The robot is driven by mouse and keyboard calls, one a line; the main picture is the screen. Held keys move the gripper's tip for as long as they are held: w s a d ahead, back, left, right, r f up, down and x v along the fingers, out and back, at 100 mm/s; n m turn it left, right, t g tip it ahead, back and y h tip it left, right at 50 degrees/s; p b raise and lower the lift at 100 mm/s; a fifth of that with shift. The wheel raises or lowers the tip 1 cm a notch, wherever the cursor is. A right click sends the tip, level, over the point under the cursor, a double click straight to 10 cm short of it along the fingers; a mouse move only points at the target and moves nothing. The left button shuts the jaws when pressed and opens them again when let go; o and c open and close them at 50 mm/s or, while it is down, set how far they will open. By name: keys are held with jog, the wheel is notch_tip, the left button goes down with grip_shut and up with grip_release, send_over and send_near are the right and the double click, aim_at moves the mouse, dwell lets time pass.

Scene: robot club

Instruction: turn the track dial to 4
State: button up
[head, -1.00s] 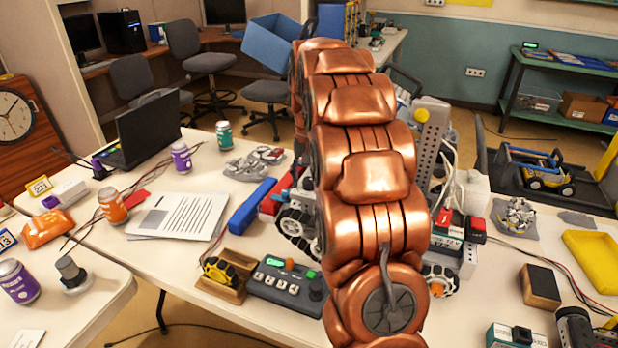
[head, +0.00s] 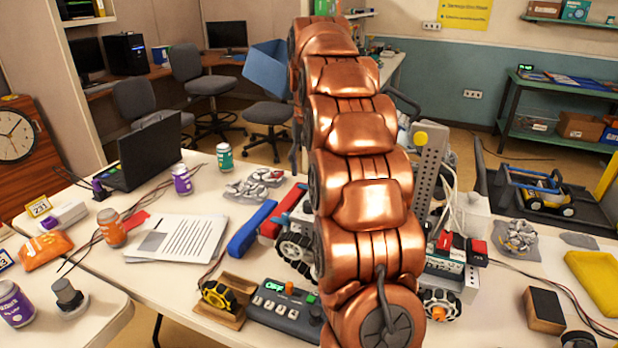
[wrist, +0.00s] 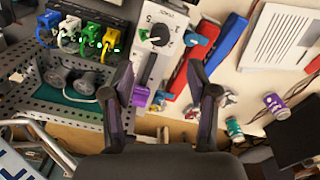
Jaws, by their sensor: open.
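The track dial (wrist: 158,35) shows in the wrist view as a black knob on a white face with printed numbers, on a narrow pale panel. A 5 is readable beside the knob; I cannot tell which number it points at. My gripper (wrist: 162,72) is open and empty, its two dark fingers apart on either side of the panel, with the dial beyond the fingertips in the picture. In the head view my copper arm hides the gripper, and I cannot make out the dial there.
A purple part (wrist: 141,97) sits on the panel between the fingers. A perforated grey plate with coloured plugs (wrist: 90,38) is left of it; red (wrist: 180,80) and blue (wrist: 226,50) bars lie right. A dark control box (head: 286,313) stands on the table's front edge.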

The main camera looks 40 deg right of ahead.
jog(key=shift+r, duration=0.85)
